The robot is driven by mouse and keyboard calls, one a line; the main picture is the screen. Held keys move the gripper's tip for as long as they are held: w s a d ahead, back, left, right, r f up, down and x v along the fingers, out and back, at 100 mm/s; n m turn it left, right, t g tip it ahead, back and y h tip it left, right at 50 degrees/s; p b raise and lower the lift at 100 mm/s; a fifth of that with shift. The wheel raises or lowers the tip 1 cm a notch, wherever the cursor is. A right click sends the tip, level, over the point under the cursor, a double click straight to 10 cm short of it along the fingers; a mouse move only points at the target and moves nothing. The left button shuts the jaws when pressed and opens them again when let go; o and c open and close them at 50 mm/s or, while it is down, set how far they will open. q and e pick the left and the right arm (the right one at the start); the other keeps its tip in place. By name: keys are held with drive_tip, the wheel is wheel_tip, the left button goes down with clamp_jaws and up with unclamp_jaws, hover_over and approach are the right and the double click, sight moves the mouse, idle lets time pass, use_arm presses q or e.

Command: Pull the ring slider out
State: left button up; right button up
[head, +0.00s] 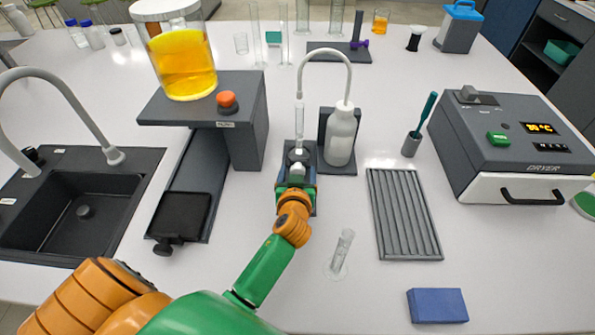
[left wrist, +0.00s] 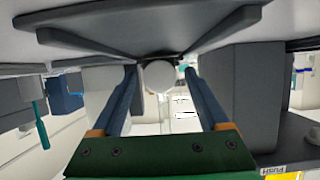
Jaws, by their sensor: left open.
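The membrane rig (head: 299,148) has a dark stand with a clear upright tube above a dark collar. A pale round end piece (left wrist: 158,76), which may be the ring slider's knob, faces me in the left wrist view. My left gripper (head: 296,180) is at the front of the rig, its arm coming in from the bottom left. In the left wrist view its fingers (left wrist: 161,74) are apart, one on each side of the round piece, with gaps visible. The rest of the slider is hidden behind the piece. My right gripper is not in view.
A white wash bottle (head: 341,135) with a curved spout stands close right of the rig. A grey stand (head: 252,115) bears a yellow-filled vessel (head: 184,65) on the left. A ribbed rack (head: 404,214) and a clear tube (head: 342,250) are nearer. The front table is mostly clear.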

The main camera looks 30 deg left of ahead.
use_arm(q)
drive_tip(key=shift+s+r, duration=0.1)
drive_tip(key=shift+s, duration=0.05)
drive_tip(key=c, duration=0.5)
clamp_jaws()
idle(0.6)
